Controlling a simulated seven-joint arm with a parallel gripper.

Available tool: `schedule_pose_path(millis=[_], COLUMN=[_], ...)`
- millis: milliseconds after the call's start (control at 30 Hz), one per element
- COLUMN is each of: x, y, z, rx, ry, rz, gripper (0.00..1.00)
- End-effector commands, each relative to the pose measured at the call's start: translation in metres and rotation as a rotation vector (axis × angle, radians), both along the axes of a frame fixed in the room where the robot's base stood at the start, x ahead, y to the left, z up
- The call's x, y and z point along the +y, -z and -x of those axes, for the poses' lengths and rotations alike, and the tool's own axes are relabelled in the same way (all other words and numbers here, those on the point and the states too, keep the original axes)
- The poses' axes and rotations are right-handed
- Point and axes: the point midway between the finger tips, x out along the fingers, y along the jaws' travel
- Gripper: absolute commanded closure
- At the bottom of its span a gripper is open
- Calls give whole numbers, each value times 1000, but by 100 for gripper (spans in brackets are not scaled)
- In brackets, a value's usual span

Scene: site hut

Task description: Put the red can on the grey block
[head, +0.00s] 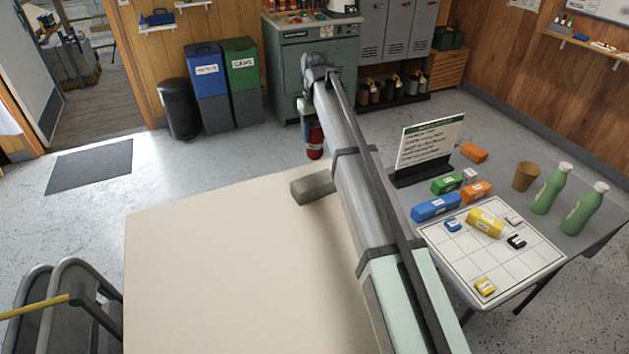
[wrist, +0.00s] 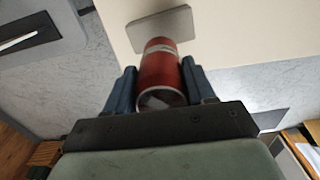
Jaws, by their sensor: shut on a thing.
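The red can (head: 315,144) is held in my gripper (head: 308,112), above and beyond the grey block in the head view. In the wrist view, the red can (wrist: 159,68) sits between the two blue fingers of my gripper (wrist: 158,82), which are shut on its sides. The grey block (head: 313,188) lies flat at the far edge of the cream table, its right end close to my arm. In the wrist view, the grey block (wrist: 160,23) shows just past the can's far end, which overlaps its edge. The can is apart from the block in the head view.
The cream table (head: 230,270) is otherwise bare. A side table at right carries a white grid board (head: 520,263), a sign (head: 430,146), coloured blocks, a brown cup (head: 525,176) and green bottles (head: 551,188). A metal-railed chair or rail (head: 80,290) stands at lower left.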

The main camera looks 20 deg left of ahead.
Motion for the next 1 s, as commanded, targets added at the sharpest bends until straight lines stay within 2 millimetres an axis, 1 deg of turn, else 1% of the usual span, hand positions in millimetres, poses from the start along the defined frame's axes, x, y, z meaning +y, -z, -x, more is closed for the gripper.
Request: schedule_pose_path(millis=[33,167,267,500,733,900,1000], x=[2,3,2,2,2,2,2], y=[-1,5,17,54,71,92,99], z=[-3,-4,-2,-2,-2,-2,-2], rx=[1,3,4,5,4,4,4], ry=[1,3,7,6,6,6,6], rz=[1,1,3,4,2,3,2], gripper=[88,88,88,88,88,88,88])
